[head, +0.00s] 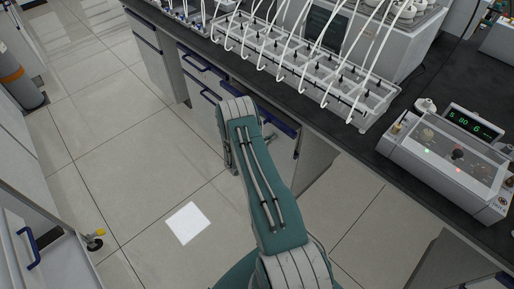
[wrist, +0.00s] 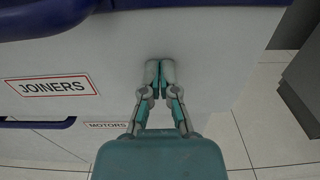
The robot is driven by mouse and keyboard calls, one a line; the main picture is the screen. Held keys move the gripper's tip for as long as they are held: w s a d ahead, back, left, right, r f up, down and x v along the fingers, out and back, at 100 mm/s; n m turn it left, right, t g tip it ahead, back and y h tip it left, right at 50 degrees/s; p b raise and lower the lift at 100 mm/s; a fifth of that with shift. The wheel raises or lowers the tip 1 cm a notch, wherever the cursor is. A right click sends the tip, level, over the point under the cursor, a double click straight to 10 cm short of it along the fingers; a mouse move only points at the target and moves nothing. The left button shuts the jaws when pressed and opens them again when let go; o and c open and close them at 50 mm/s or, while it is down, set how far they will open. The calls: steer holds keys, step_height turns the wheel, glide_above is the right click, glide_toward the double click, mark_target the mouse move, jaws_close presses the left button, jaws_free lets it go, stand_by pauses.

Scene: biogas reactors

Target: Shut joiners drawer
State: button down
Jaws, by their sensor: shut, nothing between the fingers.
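The joiners drawer (wrist: 110,55) fills much of the wrist view as a pale front with a red-framed JOINERS label (wrist: 52,86) and a blue handle (wrist: 40,22) above it. My gripper (wrist: 160,70) has its two fingers together, with nothing between them. The fingertips are in front of the pale drawer front, right of the label and below the blue edge. I cannot tell whether they touch it, or how far out the drawer stands.
A drawer labelled MOTORS (wrist: 108,126) lies below. The dark benchtop (head: 330,134) carries a rack of tubed cells (head: 300,70) and a device with a green display (head: 450,155). A white square (head: 187,223) lies on open tiled floor left of my arm.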

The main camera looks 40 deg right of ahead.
mark_target(277, 132)
steer(key=shift+w+d+r, duration=0.1)
steer(key=shift+d, duration=1)
steer(key=shift+w+d+r, duration=0.1)
steer(key=shift+d, duration=1)
steer(key=shift+a+f, duration=0.15)
steer(key=shift+a, duration=0.25)
steer(key=a, duration=1.3)
steer(key=shift+s+a, duration=0.15)
steer(key=shift+s, duration=0.1)
